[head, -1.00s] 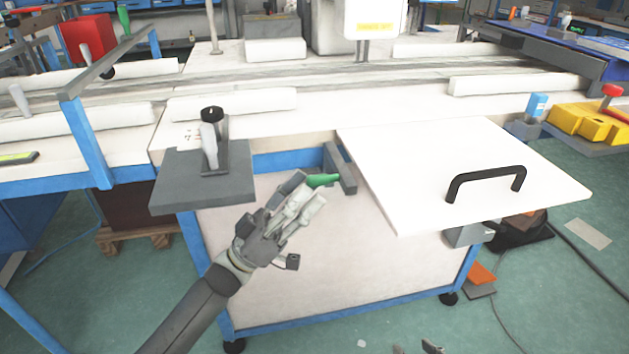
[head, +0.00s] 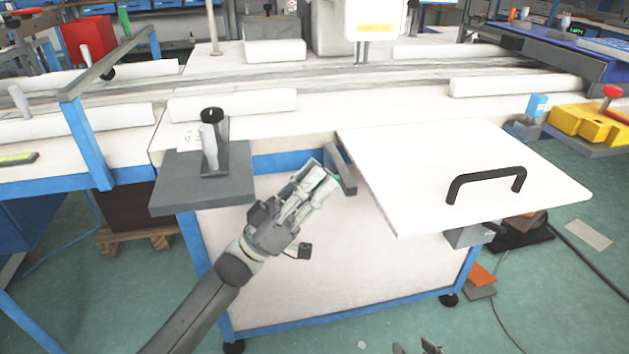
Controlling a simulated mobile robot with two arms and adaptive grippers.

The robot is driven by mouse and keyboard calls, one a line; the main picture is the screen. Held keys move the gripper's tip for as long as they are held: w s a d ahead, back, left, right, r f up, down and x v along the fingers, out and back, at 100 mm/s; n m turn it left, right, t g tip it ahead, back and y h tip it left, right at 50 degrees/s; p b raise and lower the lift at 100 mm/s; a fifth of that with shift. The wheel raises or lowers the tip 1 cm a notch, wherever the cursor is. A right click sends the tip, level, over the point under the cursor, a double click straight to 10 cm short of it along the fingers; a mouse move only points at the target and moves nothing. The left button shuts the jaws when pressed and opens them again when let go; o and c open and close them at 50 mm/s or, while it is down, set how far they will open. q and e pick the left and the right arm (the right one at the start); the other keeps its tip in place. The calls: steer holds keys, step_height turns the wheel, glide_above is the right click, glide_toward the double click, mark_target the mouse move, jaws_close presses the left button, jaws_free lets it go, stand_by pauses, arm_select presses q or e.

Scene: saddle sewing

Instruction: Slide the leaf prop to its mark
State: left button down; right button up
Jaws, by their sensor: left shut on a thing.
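The leaf prop (head: 343,170) is a dark grey bar under the left edge of the white leaf (head: 440,165), sticking out at the front of the bench. Its green handle (head: 337,178) is mostly hidden by my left gripper (head: 326,176). The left gripper is shut on the handle, its arm reaching up from the bottom left. The white leaf lies out flat and carries a black pull handle (head: 486,182). Only small dark tips of what seems to be my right gripper (head: 418,347) show at the bottom edge. I see no clear mark for the prop.
A grey shelf (head: 235,190) with a black-topped clamp (head: 211,140) stands left of my gripper. The blue-framed bench (head: 290,270) is below it. A yellow block with a red knob (head: 590,122) is at the far right. The floor in front is mostly open.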

mark_target(336, 175)
arm_select(q)
steer(key=shift+w+d+g, duration=0.15)
steer(key=shift+w+d, duration=0.1)
steer(key=shift+d, duration=0.7)
steer(key=shift+w+d+g, duration=0.15)
steer(key=shift+w+d, duration=0.1)
steer(key=shift+d, duration=0.65)
steer(key=c, duration=1.4)
jaws_free()
steer(key=shift+a, duration=0.1)
steer(key=shift+o, duration=0.2)
steer(key=v, duration=1.2)
steer(key=shift+f, duration=0.15)
